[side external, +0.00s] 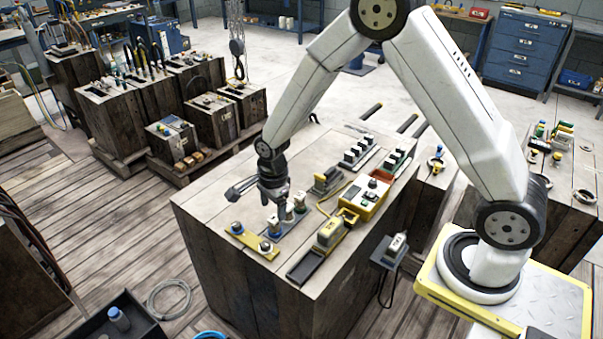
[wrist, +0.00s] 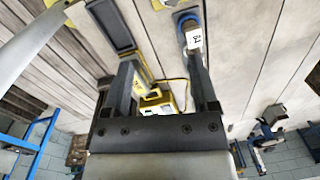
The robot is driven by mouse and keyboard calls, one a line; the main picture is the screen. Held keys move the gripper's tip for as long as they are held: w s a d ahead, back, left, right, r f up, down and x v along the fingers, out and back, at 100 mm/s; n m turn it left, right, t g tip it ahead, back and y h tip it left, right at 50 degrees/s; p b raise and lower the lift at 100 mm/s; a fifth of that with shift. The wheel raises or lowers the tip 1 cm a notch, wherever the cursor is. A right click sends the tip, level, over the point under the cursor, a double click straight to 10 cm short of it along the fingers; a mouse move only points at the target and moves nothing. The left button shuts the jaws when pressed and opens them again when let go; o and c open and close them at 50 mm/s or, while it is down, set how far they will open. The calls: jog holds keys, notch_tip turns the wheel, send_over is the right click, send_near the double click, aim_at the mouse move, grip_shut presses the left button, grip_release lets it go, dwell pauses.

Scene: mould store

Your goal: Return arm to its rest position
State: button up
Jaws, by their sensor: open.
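My arm is bent over the wooden block-topped bench (side external: 215,200). My gripper (side external: 275,197) points down over the front half of the bench top, close above or beside a grey plate (side external: 296,226) with small upright pieces. In the wrist view my gripper (wrist: 165,62) has its two dark fingers spread apart, with no held object visible between them. A white-labelled piece with a blue ring (wrist: 193,38) shows near the right finger, and I cannot tell whether they touch. A yellow box (wrist: 153,103) shows beyond, between the fingers.
A yellow control box (side external: 365,197), a yellow-and-grey block (side external: 330,234) and a rack of white-topped pieces (side external: 358,153) stand to the right. Open space lies above the bench.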

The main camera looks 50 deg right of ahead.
jog(key=s+d+r+n+t, duration=0.1)
jog(key=s+r+n, duration=0.4)
jog(key=n, duration=0.5)
jog(key=s+d+r+n, duration=0.1)
jog(key=s+r+n, duration=0.4)
jog(key=s+n, duration=0.5)
jog(key=shift+t, duration=0.4)
jog(key=shift+r, duration=0.15)
